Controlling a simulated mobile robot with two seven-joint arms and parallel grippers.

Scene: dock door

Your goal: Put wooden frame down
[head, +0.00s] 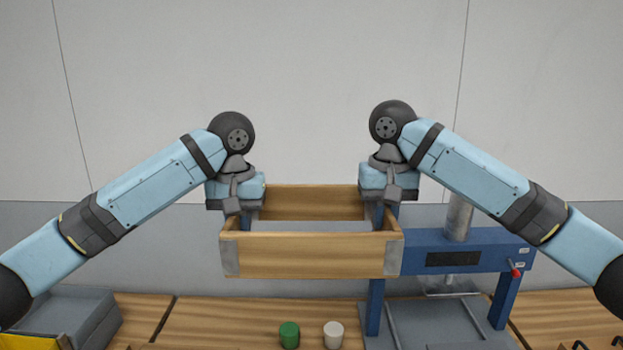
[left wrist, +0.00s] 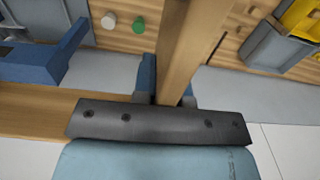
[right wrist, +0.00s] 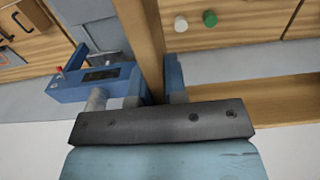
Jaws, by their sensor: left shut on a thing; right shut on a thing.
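The wooden frame (head: 312,256) is an open rectangle of light wood with grey corner plates. It hangs level in the air above the bench, between my two arms. My left gripper (head: 240,205) is shut on its left side wall; in the left wrist view the fingers (left wrist: 166,92) straddle the wooden bar (left wrist: 187,40). My right gripper (head: 386,205) is shut on its right side wall; in the right wrist view the fingers (right wrist: 166,85) straddle the bar (right wrist: 138,30). The frame's far wall (head: 312,201) shows between the grippers.
A blue press (head: 480,250) with a grey base (head: 435,325) stands right of and partly behind the frame. A green cylinder (head: 289,335) and a white cylinder (head: 333,334) stand on the wooden bench (head: 215,325) below. Grey bins (head: 75,315) are at left.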

